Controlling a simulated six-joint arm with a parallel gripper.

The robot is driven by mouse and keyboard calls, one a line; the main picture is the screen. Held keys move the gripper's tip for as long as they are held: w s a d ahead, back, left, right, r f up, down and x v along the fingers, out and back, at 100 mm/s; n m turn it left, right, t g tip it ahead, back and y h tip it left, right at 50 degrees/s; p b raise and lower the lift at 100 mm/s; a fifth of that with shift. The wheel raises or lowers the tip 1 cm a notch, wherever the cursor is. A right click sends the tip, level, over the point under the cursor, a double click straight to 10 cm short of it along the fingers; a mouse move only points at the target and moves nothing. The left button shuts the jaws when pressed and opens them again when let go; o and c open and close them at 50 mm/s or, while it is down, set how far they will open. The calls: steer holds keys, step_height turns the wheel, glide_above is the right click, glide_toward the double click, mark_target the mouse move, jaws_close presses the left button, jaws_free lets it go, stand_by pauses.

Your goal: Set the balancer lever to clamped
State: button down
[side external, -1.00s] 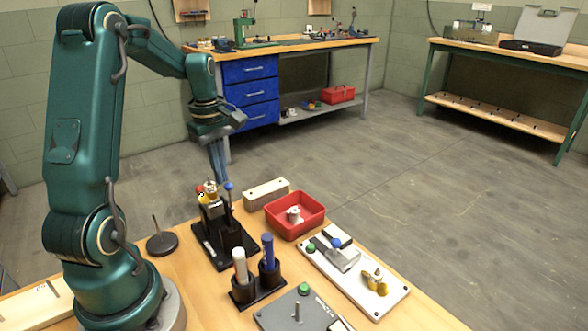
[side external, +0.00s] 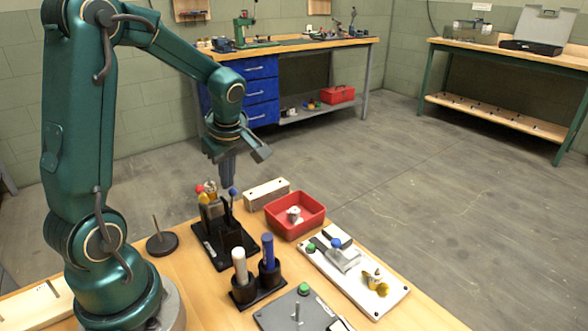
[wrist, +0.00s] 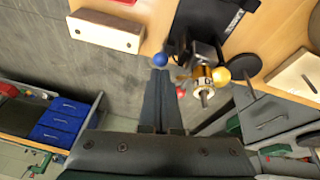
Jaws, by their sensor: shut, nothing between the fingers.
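The balancer stands on a black base (side external: 207,248) near the table's back edge. It has a gold, marked rotor part and red, yellow and blue ball knobs. The blue knob (side external: 232,192) tops a thin lever on its right side; it also shows in the wrist view (wrist: 160,59). The red knob (wrist: 181,93) and yellow knob (wrist: 221,75) sit by the rotor (wrist: 200,78). I cannot tell which lever positions are marked clamped. My gripper (side external: 228,182) is shut and empty, above and behind the blue knob. In the wrist view its fingertips (wrist: 159,72) appear just short of that knob.
A pale block (side external: 266,193) and a red tray (side external: 317,221) with a white part stand right of the balancer. Black holders with a white and a blue cylinder (side external: 268,252) stand in front. A white fixture board (side external: 395,293) lies at right. Space above the table is open.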

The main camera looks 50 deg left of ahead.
mark_target(243, 228)
steer(key=shift+d+f, duration=0.25)
steer(key=shift+d, duration=0.5)
steer(key=shift+d+f, duration=0.25)
steer(key=shift+d, duration=0.5)
steer(key=shift+d+f, duration=0.7)
steer(key=shift+d, duration=0.3)
steer(key=shift+a, duration=0.2)
steer(key=shift+a+f, duration=0.2)
steer(key=shift+a, duration=0.45)
steer(key=shift+r, duration=0.1)
steer(key=shift+v, duration=2.5)
steer(key=shift+w+d, duration=0.1)
